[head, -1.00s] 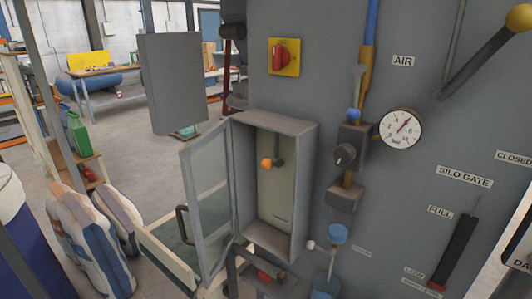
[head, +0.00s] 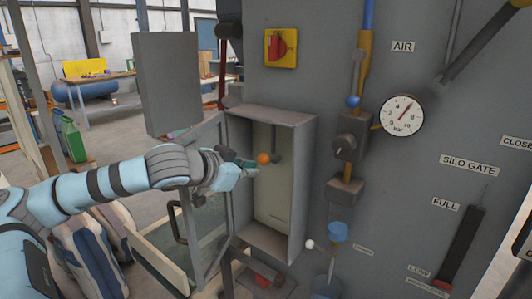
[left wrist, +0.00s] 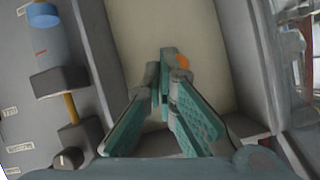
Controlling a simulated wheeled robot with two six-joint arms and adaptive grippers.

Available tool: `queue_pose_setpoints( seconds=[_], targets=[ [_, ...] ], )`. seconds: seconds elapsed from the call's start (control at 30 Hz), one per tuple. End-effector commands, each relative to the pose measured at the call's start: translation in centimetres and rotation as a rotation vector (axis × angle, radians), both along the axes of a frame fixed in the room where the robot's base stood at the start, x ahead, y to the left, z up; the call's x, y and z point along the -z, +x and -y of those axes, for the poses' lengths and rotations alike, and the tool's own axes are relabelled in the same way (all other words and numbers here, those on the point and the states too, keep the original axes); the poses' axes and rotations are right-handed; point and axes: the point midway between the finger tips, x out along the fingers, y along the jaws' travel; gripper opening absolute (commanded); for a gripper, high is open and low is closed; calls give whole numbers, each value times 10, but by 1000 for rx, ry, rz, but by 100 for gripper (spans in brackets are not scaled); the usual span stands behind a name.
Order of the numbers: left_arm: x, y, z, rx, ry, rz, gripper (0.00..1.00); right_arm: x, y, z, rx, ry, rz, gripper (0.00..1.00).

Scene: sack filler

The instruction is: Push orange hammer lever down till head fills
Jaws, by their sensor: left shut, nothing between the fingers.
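The orange-knobbed lever (head: 264,158) is inside an open grey box on the machine panel. Its dark stem stands just right of the knob. My left gripper (head: 248,165) is shut and empty at the box's open front, just left of the knob. Whether it touches the knob I cannot tell. In the left wrist view the shut fingers (left wrist: 162,88) point into the box, with the orange knob (left wrist: 183,61) just beyond their tips, partly hidden. A level gauge (head: 462,246) marked FULL and LOW shows red at its bottom. My right gripper is out of view.
The box's glazed door (head: 205,210) hangs open on the left, partly behind my left arm. A pressure dial (head: 402,115), a red switch (head: 281,47) and a blue-topped cylinder (head: 337,232) are on the panel. Filled sacks (head: 85,245) stand at lower left.

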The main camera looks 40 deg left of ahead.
Motion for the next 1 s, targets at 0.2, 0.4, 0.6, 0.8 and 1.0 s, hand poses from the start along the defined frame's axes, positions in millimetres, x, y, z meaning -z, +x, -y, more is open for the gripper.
queue_pose_setpoints(
  seconds=[0.2, 0.4, 0.6, 0.8, 1.0],
  targets=[
    [-71, -17, 4, -23, 11, 65, 0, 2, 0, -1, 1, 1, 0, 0],
    [-73, -18, 4, -25, 8, 69, 0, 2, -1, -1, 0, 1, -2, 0],
    [-74, -16, 3, -23, 8, 67, 0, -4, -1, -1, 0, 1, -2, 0],
    [-76, -5, 2, -15, 6, 63, 0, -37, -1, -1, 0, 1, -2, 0],
    [-73, 8, 2, -23, -1, 66, 0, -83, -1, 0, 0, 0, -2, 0]
  ],
)
